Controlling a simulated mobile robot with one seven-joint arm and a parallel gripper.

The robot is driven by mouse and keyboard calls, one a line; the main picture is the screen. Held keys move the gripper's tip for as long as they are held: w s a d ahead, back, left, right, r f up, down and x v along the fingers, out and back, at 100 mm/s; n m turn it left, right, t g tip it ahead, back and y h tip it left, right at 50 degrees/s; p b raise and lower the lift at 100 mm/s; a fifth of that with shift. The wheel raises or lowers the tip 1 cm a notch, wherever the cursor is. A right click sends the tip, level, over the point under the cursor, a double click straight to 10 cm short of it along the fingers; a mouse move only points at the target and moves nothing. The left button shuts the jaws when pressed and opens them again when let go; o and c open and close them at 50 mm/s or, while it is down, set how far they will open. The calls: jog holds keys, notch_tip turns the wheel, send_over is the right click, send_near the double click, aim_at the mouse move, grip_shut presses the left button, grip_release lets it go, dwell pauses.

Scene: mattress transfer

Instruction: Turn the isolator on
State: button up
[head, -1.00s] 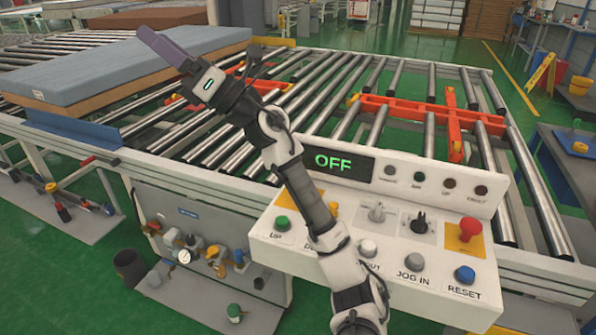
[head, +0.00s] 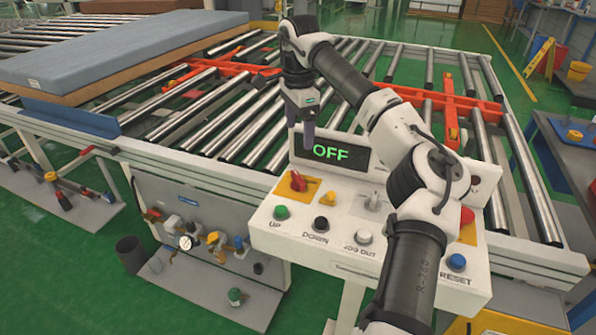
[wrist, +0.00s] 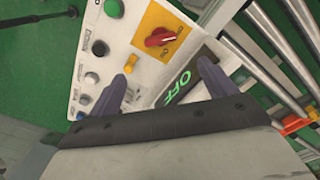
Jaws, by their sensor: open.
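The isolator is a red rotary knob on a yellow plate (head: 297,182) at the left end of the control panel. In the wrist view the red knob (wrist: 160,37) lies beyond the fingertips, near the top middle. The panel display (head: 342,152) reads OFF in green. My gripper (head: 305,143) points down in front of the display's left end, above the isolator and apart from it. Its two dark fingers (wrist: 163,73) are spread in the wrist view with nothing between them.
Below the isolator are the green UP button (head: 281,212), the black DOWN button (head: 320,224) and a small yellow knob. My arm hides much of the panel's right side. The blue RESET button (head: 457,262) shows there. The roller conveyor (head: 230,125) lies behind, with a mattress (head: 125,48) at left.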

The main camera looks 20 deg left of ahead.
aim_at(298, 176)
notch_tip(298, 176, down, 14)
jog(key=p, duration=0.4)
jog(key=shift+a+r, duration=0.1)
jog(key=shift+r, duration=0.15)
jog(key=shift+c, duration=0.4)
jog(key=c, duration=0.9)
